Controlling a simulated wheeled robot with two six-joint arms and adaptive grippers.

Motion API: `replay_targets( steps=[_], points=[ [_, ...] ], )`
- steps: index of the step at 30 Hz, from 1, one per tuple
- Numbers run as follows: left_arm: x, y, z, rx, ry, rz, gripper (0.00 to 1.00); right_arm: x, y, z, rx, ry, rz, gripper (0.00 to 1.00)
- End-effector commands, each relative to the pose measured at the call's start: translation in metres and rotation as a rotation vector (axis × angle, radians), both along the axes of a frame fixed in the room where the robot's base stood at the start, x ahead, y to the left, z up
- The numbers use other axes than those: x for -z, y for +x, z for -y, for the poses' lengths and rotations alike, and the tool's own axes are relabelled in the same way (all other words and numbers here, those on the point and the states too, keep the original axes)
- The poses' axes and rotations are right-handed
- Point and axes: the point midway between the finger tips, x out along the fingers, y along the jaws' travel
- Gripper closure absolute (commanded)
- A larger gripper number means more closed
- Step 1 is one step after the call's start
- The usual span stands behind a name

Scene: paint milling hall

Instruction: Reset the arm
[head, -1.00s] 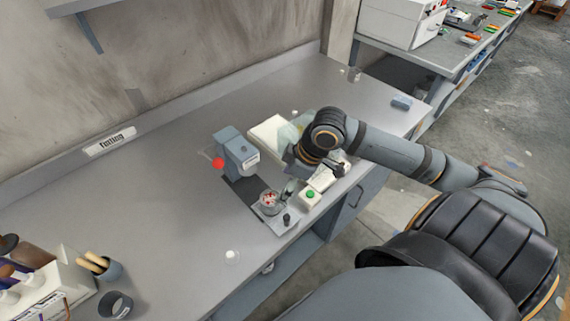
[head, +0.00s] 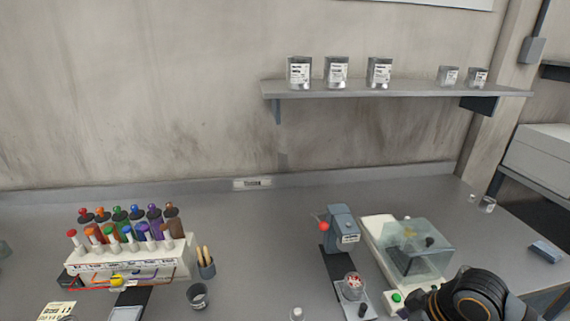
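One of my arms shows at the lower right of the head view, with a dark round joint with orange rings in front of the bench. Its gripper is not clearly visible. My other arm is out of view. Close to the arm is a white device (head: 377,233) with a clear cover (head: 416,250) and a green button (head: 397,297). Left of it stands a grey-blue stand machine (head: 341,226) with a red knob (head: 323,226). A clear cup (head: 353,287) with red and white bits sits at its base.
A white rack (head: 130,258) with several coloured bottles stands at the left. A dark cup (head: 198,296) and a holder with wooden sticks (head: 206,266) are beside it. A wall shelf (head: 400,88) bears several tins. The bench middle (head: 265,235) is mostly clear.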

Motion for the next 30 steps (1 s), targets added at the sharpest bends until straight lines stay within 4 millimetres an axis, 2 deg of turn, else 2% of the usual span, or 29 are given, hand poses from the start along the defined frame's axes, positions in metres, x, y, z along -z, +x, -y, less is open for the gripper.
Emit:
replay_targets(
  steps=[4,8,14,20,24,30],
  points=[
    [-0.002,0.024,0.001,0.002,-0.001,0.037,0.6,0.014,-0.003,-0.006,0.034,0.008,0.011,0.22],
    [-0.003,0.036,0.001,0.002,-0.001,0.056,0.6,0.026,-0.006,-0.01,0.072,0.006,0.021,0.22],
    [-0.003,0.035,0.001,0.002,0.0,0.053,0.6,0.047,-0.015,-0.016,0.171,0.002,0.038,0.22],
    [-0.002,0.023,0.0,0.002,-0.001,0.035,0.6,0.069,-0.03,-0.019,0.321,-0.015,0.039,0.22],
    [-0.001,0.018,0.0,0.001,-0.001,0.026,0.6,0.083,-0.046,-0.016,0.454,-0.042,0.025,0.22],
    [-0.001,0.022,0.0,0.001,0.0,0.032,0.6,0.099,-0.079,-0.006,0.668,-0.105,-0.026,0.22]
  ],
)
